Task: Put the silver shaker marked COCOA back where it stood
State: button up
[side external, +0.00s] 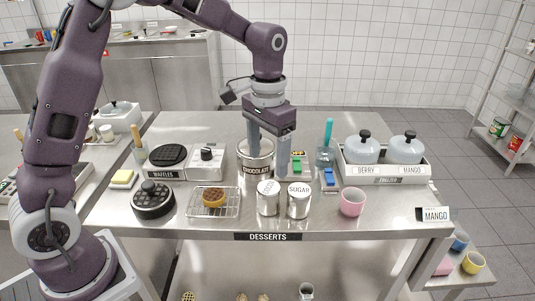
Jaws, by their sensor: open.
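Two silver shakers stand side by side near the front edge of the steel table. The right one is marked SUGAR (299,203). The left one has a slanted label too small to read surely; it looks like the COCOA shaker (268,203). Both look upright, with almost no gap between them. My gripper (269,165) points down with its fingers apart and nothing visible between them. It is above and behind the shakers in the picture, overlapping the CHOCOLATE tin (256,172). I cannot tell whether a finger touches that tin.
A waffle on a wire rack (232,208) lies left of the shakers, a pink cup (352,202) stands to the right. Bare steel lies between cup and MANGO card (433,214).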

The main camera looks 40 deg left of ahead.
jog(key=s+r+t, duration=0.2)
jog(key=s+r, duration=0.8)
jog(key=s, duration=0.1)
jog(key=s+a+t, duration=0.1)
jog(key=s+t, duration=0.2)
jog(key=s, duration=1.1)
jog(key=shift+f+n+t, duration=0.3)
jog(key=shift+f+n, duration=0.1)
